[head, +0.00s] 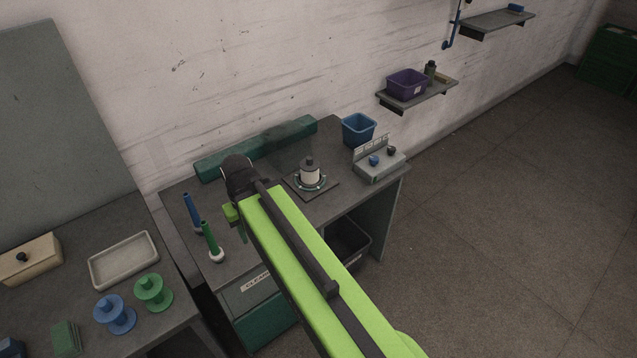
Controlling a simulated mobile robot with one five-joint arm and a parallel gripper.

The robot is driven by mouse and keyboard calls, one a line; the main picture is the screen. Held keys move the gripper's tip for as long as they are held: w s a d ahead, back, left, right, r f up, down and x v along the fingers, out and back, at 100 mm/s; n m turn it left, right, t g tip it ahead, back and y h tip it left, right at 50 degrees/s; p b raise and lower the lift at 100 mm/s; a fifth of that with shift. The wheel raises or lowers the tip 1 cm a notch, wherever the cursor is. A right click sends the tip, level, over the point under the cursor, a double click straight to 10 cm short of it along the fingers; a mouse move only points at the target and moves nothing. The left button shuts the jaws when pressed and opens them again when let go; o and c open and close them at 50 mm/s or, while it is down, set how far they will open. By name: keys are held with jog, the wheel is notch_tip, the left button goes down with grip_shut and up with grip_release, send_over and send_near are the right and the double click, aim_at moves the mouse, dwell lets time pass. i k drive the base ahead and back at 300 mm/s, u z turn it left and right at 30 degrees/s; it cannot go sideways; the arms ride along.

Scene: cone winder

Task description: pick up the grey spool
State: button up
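A spool with a dark grey top and a white wound body (310,173) stands upright on a round base on a dark square plate, in the middle of the grey bench (345,190). It is the only grey-looking spool I can make out. My arm reaches up from the lower right, and its end with my gripper (234,218) is left of this spool, near the green cone. The arm's end hides most of the gripper; I cannot see its fingertips clearly or whether they hold anything.
A blue bin (358,130) and a control box (380,163) stand right of the spool. The left table holds a blue spool (115,314), a green spool (153,292) and a tray (124,260).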

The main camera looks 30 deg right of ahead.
aim_at(309, 166)
jog(key=z, duration=0.1)
jog(key=k, duration=0.3)
jog(key=u, duration=3.55)
jog(key=k, duration=2.3)
jog(key=z, duration=1.3)
jog(key=i, duration=1)
jog(key=z, duration=0.15)
